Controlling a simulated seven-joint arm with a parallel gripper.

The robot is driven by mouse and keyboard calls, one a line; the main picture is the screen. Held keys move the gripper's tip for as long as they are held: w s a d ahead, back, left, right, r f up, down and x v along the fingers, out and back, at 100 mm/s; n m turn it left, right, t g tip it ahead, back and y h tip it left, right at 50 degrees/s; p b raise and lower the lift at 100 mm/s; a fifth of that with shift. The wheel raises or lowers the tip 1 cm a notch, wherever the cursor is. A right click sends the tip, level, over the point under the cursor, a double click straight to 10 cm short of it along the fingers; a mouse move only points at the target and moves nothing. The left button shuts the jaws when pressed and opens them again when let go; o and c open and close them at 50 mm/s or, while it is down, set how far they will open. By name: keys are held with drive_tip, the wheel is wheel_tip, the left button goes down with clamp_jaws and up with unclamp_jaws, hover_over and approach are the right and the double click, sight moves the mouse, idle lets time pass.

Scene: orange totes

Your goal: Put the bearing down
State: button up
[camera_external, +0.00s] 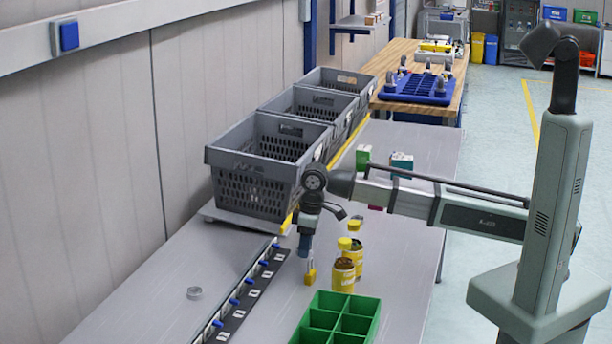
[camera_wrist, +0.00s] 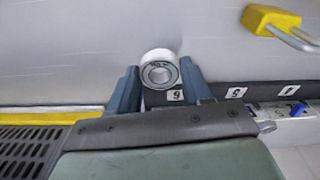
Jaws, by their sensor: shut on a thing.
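The bearing (camera_wrist: 160,70) is a silver ring with a dark centre. In the wrist view it sits between the two blue-grey fingers of my gripper (camera_wrist: 161,82), which is shut on it. Its face is turned toward the wrist camera. In the external view my gripper (camera_external: 304,252) points down over the grey table (camera_external: 150,318), close to a yellow padlock (camera_external: 310,275). The bearing cannot be made out there. The padlock also shows at the upper right of the wrist view (camera_wrist: 270,19).
A rail with numbered labels (camera_external: 238,303) runs left of my gripper. Yellow-capped bottles (camera_external: 344,275) stand right; a green divided tray (camera_external: 374,304) is in front. Grey crates (camera_external: 245,195) stand behind.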

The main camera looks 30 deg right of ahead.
sight(311, 249)
drive_tip(key=shift+f, duration=0.85)
drive_tip(key=shift+f, duration=0.1)
drive_tip(key=o, duration=1.1)
wheel_tip(311, 249, up, 12)
drive_tip(key=d, duration=0.1)
drive_tip(key=shift+s+f, duration=0.25)
drive_tip(key=shift+s, duration=0.15)
drive_tip(key=shift+d+r, duration=0.1)
drive_tip(key=shift+r, duration=0.2)
drive_tip(key=shift+c, duration=1.2)
